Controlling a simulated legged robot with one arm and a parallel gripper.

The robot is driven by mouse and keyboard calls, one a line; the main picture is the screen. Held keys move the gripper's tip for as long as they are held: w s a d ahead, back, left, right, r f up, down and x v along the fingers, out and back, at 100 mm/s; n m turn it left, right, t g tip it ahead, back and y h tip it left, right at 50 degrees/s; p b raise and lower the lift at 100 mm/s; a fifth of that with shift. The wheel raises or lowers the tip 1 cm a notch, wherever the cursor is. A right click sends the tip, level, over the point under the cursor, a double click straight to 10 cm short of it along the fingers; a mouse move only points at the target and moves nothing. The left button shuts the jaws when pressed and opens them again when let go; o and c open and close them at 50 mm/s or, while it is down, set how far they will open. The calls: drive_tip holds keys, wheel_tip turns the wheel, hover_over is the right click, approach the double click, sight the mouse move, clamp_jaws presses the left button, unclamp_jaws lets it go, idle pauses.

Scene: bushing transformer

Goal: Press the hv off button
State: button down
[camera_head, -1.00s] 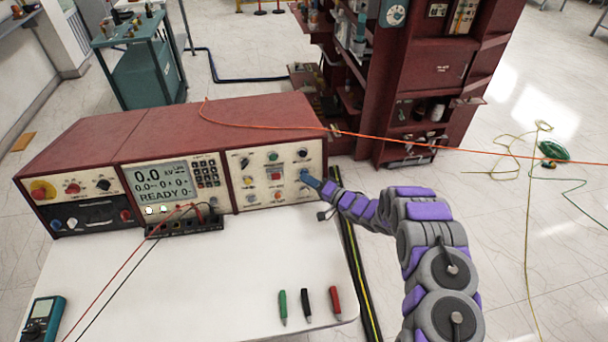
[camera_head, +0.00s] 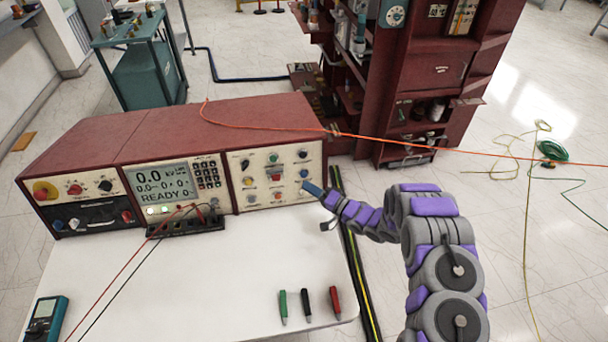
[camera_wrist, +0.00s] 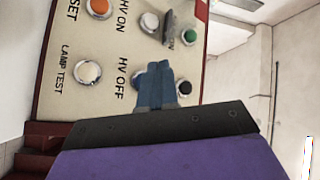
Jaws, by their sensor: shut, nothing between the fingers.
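The control panel (camera_head: 262,178) is the cream right-hand face of a red console and carries several buttons and knobs. In the wrist view, its sideways label HV OFF (camera_wrist: 121,85) is readable left of my gripper (camera_wrist: 155,72). The button beside that label is mostly hidden behind my blue fingers. My gripper is shut and empty, its tips at or very near the panel; contact cannot be told. In the head view my gripper (camera_head: 309,187) is at the panel's lower right. The white button (camera_wrist: 149,22) beside HV ON and the lamp test button (camera_wrist: 88,72) are in clear sight.
A green button (camera_wrist: 189,36) and a dark button (camera_wrist: 184,87) sit close to my fingers. A white table (camera_head: 200,275) carries the console, several probes and a meter (camera_head: 45,318). An orange cable (camera_head: 400,141) crosses behind my arm. A red cabinet (camera_head: 440,70) stands behind.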

drive_tip(key=shift+s+d+r, duration=0.15)
drive_tip(key=shift+s, duration=0.35)
drive_tip(key=shift+s+d+r, duration=0.1)
drive_tip(key=shift+s+r, duration=0.05)
drive_tip(key=shift+s, duration=0.3)
